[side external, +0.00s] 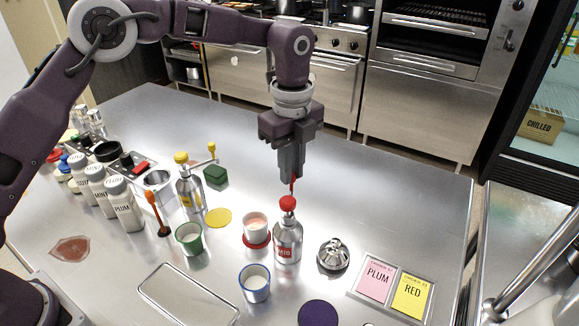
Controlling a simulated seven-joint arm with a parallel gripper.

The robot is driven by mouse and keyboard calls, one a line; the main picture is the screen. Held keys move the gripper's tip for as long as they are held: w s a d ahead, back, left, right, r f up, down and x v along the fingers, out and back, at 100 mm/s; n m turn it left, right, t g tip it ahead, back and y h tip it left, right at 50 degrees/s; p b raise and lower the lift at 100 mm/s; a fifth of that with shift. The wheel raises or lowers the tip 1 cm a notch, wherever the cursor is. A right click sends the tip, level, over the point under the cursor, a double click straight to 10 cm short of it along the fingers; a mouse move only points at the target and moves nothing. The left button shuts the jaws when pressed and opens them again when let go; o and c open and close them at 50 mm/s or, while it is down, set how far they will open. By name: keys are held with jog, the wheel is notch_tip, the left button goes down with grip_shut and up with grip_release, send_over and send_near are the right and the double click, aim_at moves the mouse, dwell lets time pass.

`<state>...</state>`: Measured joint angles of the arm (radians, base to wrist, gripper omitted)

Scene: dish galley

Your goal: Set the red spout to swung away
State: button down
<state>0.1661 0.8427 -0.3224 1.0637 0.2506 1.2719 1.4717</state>
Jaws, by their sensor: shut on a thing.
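The red spout (288,203) sits on top of a silver bottle (288,242) with a red label, which stands upright near the middle of the counter. The spout has a round red cap and a thin red stem rising from it. My gripper (292,178) points down straight above the bottle and is shut on the upper part of the red stem. The fingers hide the stem's tip, so its exact direction is hard to tell.
A pink-filled cup (256,225) on a red coaster stands close left of the bottle. A metal domed piece (333,255) is at its right. A blue cup (254,283) is in front. A yellow-topped bottle (189,190) stands further left. The counter behind and right is clear.

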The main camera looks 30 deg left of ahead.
dwell(0.3)
jog(key=c, duration=1.4)
grip_release()
jog(key=shift+o, duration=0.2)
notch_tip(320, 180, up, 7)
jog(key=shift+f, duration=0.2)
jog(key=shift+r, duration=0.25)
